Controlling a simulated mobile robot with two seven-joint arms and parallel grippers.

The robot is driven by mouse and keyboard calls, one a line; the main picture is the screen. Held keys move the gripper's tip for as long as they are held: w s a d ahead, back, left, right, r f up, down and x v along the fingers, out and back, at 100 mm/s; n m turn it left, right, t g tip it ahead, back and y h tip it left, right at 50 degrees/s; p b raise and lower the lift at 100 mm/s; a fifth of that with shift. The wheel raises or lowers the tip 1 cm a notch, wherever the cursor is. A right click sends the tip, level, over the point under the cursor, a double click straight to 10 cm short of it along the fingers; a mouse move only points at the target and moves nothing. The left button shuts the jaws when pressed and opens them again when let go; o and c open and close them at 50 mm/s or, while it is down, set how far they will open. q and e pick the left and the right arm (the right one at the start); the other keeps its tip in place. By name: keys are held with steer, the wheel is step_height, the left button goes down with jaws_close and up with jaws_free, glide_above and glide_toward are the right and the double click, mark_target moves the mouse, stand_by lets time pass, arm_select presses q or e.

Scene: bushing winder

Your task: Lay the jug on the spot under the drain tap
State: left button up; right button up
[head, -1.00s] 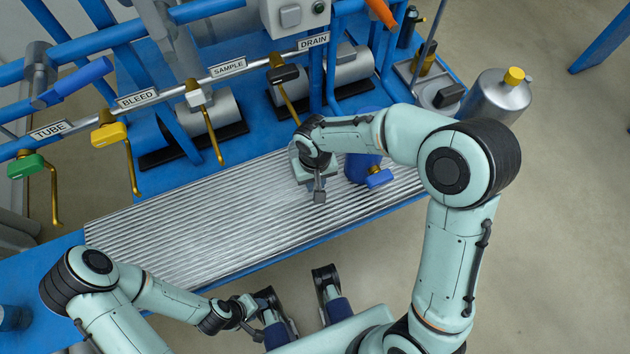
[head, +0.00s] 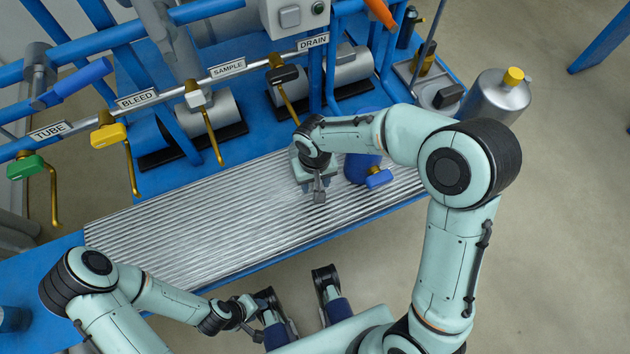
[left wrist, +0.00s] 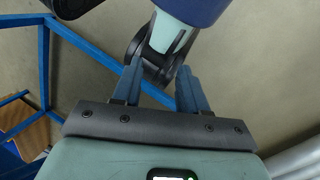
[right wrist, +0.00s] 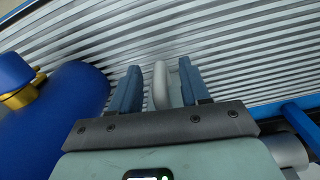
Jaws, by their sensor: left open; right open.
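A blue jug (head: 362,168) with a brass neck and blue cap is on the ribbed metal bench, partly behind my right arm. It also shows at the left of the right wrist view (right wrist: 68,105). My right gripper (head: 319,192) is open, low over the bench, left of the blue body. In the right wrist view a pale grey, rounded handle-like piece (right wrist: 161,85) is between the open fingers; I cannot tell what it joins. The drain tap (head: 283,74) has a black lever and brass spout. The spot under it is not clearly visible. My left gripper (head: 252,315) is open, in front of the bench.
The ribbed bench top (head: 190,230) is clear to the left. The sample tap (head: 196,98), bleed tap (head: 108,134) and tube tap (head: 25,166) hang along the back rail. A steel canister with a yellow cap (head: 495,97) is at the right.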

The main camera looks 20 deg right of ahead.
step_height(320, 180, up, 11)
steer(key=shift+r+p, duration=0.15)
steer(key=shift+p, duration=1.05)
arm_select(q)
steer(key=shift+s+d+r+g, duration=0.15)
steer(key=shift+s+r, duration=0.25)
steer(key=shift+r, duration=0.2)
steer(key=shift+s+d+r+g, duration=0.15)
steer(key=shift+s+r, duration=0.2)
steer(key=shift+r, duration=0.2)
steer(key=shift+s+a, duration=0.1)
arm_select(e)
steer(key=shift+s, duration=0.1)
